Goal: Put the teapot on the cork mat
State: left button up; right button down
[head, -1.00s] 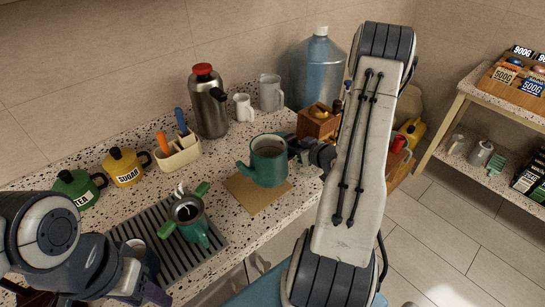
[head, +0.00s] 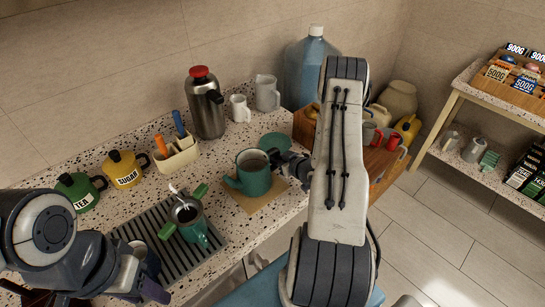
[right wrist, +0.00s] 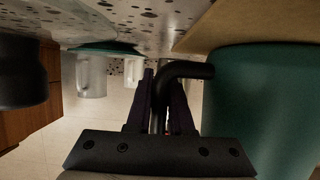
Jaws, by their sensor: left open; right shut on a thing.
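The green teapot (head: 254,176) is upright over the cork mat (head: 238,197), with its spout to the left and its open top showing dark inside. My right gripper (head: 283,160) is shut on its black handle (right wrist: 185,70). In the right wrist view the teapot's green side (right wrist: 262,105) comes right up to the cork mat (right wrist: 255,25); I cannot tell if it rests on it or hangs just above. My left gripper (head: 140,285) is open at the lower left, away from the teapot and partly hidden by its own arm.
A flat green dish (head: 275,141) lies behind the teapot. Behind are a steel flask (head: 206,108), pale mugs (head: 240,108) and a utensil holder (head: 177,157). Tea and sugar canisters (head: 124,168) stand at left.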

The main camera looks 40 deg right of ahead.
jog(key=shift+f, duration=0.15)
jog(key=c, duration=0.8)
grip_release()
jog(key=shift+r, duration=0.2)
jog(key=shift+s+d, duration=0.1)
jog(key=shift+s, duration=0.2)
jog(key=b+v, duration=0.2)
jog(key=v, duration=0.9)
jog(key=shift+s+r+b, duration=0.15)
jog(key=shift+s+b, duration=0.05)
jog(key=shift+b, duration=0.1)
